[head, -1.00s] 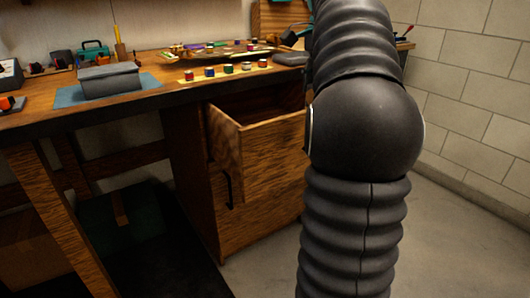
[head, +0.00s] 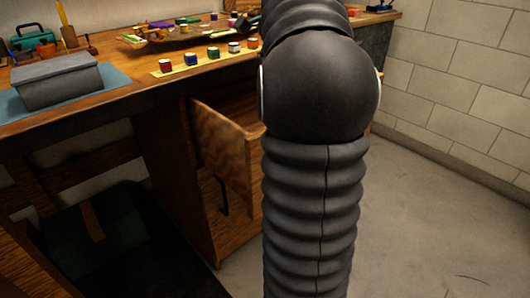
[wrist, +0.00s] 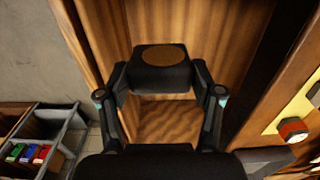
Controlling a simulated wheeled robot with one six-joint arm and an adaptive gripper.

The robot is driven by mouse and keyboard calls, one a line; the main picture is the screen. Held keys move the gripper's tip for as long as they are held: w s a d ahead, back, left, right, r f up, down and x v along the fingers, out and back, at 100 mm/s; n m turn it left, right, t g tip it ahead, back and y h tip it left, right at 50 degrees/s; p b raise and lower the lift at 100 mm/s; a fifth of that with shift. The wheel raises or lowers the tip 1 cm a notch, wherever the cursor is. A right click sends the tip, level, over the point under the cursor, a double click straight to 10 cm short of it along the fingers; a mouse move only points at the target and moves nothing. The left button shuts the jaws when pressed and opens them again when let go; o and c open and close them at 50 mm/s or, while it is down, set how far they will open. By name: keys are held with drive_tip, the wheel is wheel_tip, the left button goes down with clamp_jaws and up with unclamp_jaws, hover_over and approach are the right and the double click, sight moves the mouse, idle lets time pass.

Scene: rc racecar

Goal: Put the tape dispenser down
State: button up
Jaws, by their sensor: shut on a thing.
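The tape dispenser appears in the wrist view as a dark block with a round brown patch on top (wrist: 162,57). My gripper (wrist: 161,78) is shut on it, one finger at each side. The dispenser is over an open wooden drawer, whose wood grain fills the view around and below it; I cannot tell how high above the drawer it is. In the head view the open drawer (head: 222,150) juts out under the workbench, partly hidden by my dark arm. The gripper and dispenser cannot be made out there.
The workbench top (head: 125,105) holds a grey lidded box (head: 58,80) on a blue mat, and a row of paint jars (head: 190,60). A jar also shows at the right of the wrist view (wrist: 293,128). Open floor lies right.

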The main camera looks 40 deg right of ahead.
drive_tip(key=f, duration=0.6)
drive_tip(key=f+b, duration=0.1)
drive_tip(key=f, duration=1.2)
drive_tip(key=shift+w+f, duration=0.3)
drive_tip(key=shift+f, duration=0.05)
drive_tip(key=shift+f+b, duration=0.15)
drive_tip(key=shift+b, duration=0.2)
drive_tip(key=o, duration=1.3)
wheel_tip(320, 180, up, 12)
drive_tip(key=shift+r+p, duration=0.15)
drive_tip(key=shift+p, duration=0.65)
drive_tip(key=shift+a, duration=0.1)
